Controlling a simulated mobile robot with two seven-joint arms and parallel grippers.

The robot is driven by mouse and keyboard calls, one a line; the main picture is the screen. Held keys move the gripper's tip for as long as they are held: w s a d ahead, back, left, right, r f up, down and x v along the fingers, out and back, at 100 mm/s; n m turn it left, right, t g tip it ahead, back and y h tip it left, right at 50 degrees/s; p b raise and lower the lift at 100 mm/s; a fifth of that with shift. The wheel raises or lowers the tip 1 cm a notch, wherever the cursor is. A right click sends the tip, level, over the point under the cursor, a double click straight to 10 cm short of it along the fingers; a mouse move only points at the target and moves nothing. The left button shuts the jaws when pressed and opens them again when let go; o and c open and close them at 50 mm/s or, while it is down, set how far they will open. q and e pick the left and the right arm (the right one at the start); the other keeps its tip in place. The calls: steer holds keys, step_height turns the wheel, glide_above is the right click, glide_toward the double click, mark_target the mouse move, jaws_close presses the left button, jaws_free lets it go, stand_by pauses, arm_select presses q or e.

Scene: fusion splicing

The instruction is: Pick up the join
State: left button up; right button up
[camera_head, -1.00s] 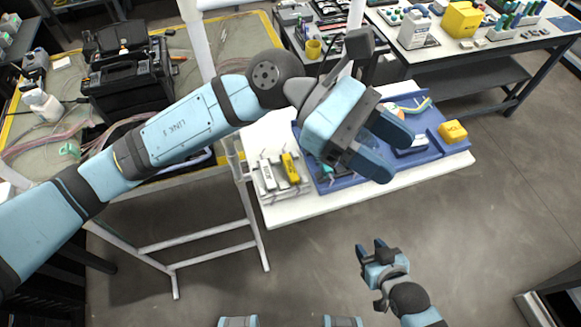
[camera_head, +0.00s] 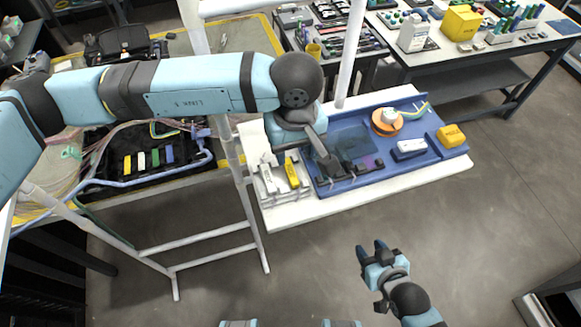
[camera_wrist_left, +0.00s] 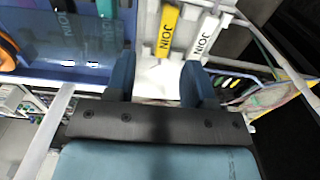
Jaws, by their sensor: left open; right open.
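Two slim pieces marked JOIN lie side by side on a pale block, one yellow (camera_head: 291,171) and one white (camera_head: 268,177). The left wrist view also shows the yellow piece (camera_wrist_left: 167,30) and the white one (camera_wrist_left: 204,36), both with readable JOIN lettering. My left gripper (camera_wrist_left: 160,82) is open and empty, with the yellow piece ahead of the gap between its fingers and the white one to the right. My right gripper (camera_head: 372,250) is open and empty over the floor.
A blue tray (camera_head: 428,166) holds an orange disc (camera_head: 386,122), a white block (camera_head: 410,147) and a yellow block (camera_head: 452,135). White posts stand beside the table (camera_head: 287,214). A black case with coloured pieces (camera_head: 165,158) lies on the left bench.

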mark_target(290, 171)
arm_select(q)
steer(key=shift+f, duration=0.6)
steer(key=shift+s+a+f+p, duration=0.1)
steer(key=shift+f+p, duration=0.25)
steer(key=shift+p, duration=0.1)
steer(key=f, duration=0.1)
steer(key=f+p, duration=0.1)
steer(key=f, duration=0.1)
steer(key=shift+a+f, duration=0.3)
steer(key=shift+f, duration=0.05)
steer(key=shift+d+f, duration=0.1)
steer(key=shift+f, duration=0.3)
steer(key=shift+c, duration=0.2)
jaws_close()
